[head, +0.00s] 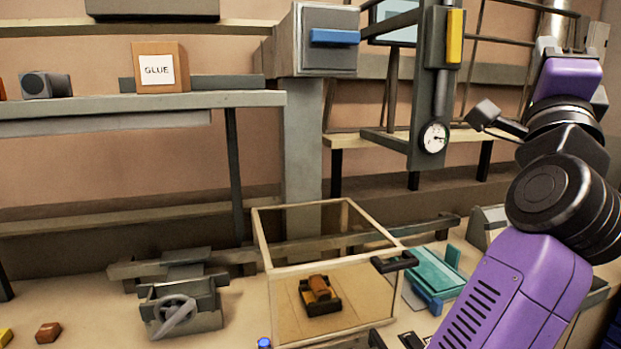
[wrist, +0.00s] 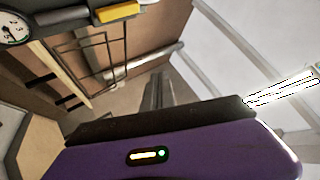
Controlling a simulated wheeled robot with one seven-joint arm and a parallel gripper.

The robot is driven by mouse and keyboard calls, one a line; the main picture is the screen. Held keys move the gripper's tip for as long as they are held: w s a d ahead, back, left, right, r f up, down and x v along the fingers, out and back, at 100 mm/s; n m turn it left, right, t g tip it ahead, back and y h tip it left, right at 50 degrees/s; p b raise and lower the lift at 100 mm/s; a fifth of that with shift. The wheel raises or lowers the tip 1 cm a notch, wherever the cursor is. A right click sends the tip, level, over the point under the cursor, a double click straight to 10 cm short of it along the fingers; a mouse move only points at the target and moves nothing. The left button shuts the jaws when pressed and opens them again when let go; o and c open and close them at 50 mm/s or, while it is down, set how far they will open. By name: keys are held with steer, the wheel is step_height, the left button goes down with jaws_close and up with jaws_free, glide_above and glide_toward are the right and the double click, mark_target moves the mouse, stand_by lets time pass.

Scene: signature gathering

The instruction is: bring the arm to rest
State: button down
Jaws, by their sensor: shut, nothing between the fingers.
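My purple and black arm (head: 512,290) rises along the right side of the head view, bent at a large black joint. My gripper (head: 568,75) is at its raised upper end, in front of the wall and clear of the table. It is shut and holds nothing; its fingertips are hard to make out. In the wrist view, a purple housing with a small lit indicator and a black upper edge fills the bottom. The wrist view looks past it to the wall and pale beams.
A hanging frame with a gauge (head: 433,138) stands left of my arm. Below are a clear-sided box (head: 265,235) holding a small orange-brown item, a teal device (head: 440,270) and a grey vise-like device (head: 182,305). A GLUE box (head: 160,68) sits on the left shelf.

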steer(key=s+a+f+n+t+y+b, duration=0.1)
steer(key=s+a+f+n+y, duration=0.25)
steer(key=f+n, duration=0.6)
steer(key=s+a+f+n+t+y+b, duration=0.1)
steer(key=s+a+f+n+y, duration=0.35)
steer(key=f, duration=0.85)
steer(key=s+a+f+n+y+b, duration=0.15)
steer(key=s+f+n+y, duration=0.35)
steer(key=f+n, duration=0.55)
steer(key=s+a+f+g+b, duration=0.1)
steer(key=s+f+g, duration=0.8)
steer(key=s+f, duration=1.9)
steer(key=shift+s+a+f+h+b, duration=0.25)
steer(key=shift+s+f+h+b, duration=0.15)
steer(key=shift+s+b, duration=0.3)
steer(key=shift+m, duration=0.25)
